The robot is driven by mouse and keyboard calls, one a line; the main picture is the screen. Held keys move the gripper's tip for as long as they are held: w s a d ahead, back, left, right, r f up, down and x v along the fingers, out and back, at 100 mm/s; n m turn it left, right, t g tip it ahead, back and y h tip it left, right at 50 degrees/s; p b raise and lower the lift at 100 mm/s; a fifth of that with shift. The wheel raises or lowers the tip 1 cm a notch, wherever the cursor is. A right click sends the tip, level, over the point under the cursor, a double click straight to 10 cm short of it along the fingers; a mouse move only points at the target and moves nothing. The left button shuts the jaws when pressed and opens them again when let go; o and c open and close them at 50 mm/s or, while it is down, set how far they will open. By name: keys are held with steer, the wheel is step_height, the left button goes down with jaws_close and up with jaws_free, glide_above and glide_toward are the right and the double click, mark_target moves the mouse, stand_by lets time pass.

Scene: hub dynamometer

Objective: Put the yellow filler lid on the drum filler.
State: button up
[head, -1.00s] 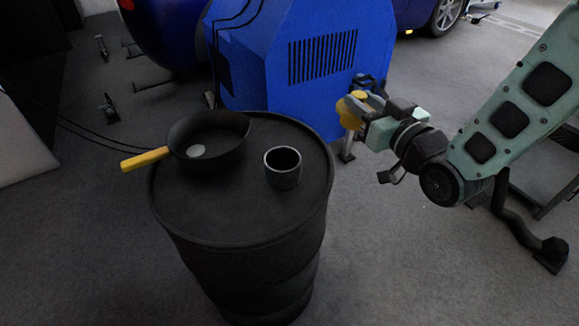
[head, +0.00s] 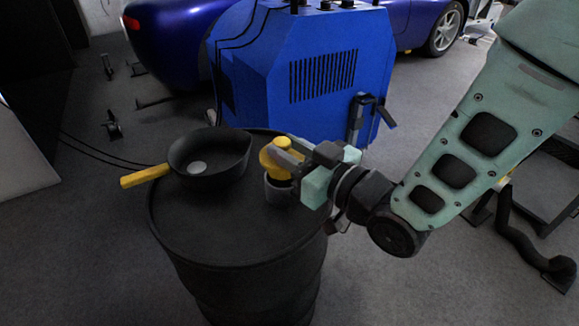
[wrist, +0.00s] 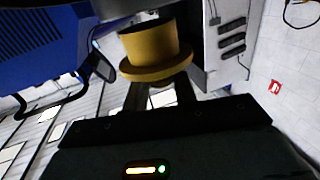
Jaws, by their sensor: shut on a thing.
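The yellow filler lid (head: 275,161) is held in my gripper (head: 284,153), above the drum filler. In the wrist view the lid (wrist: 152,48) shows a flange and a narrower round body, between the dark fingers. The drum filler (head: 280,191) is a short dark cylinder standing on the drum top, partly covered by the lid and the fingers. The lid looks over the filler's mouth; whether they touch I cannot tell. My gripper is shut on the lid.
The black drum (head: 240,222) carries a dark funnel pan (head: 208,158) with a yellow handle (head: 145,176) left of the filler. A blue machine (head: 300,60) stands behind the drum. The front of the drum top is clear.

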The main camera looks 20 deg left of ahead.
steer(key=shift+f+b, duration=0.4)
steer(key=shift+f, duration=1.05)
steer(key=shift+f, duration=0.15)
steer(key=shift+f+b, duration=0.55)
steer(key=shift+b, duration=0.1)
steer(key=o, duration=1)
steer(key=shift+c, duration=0.2)
steer(key=shift+r, duration=0.1)
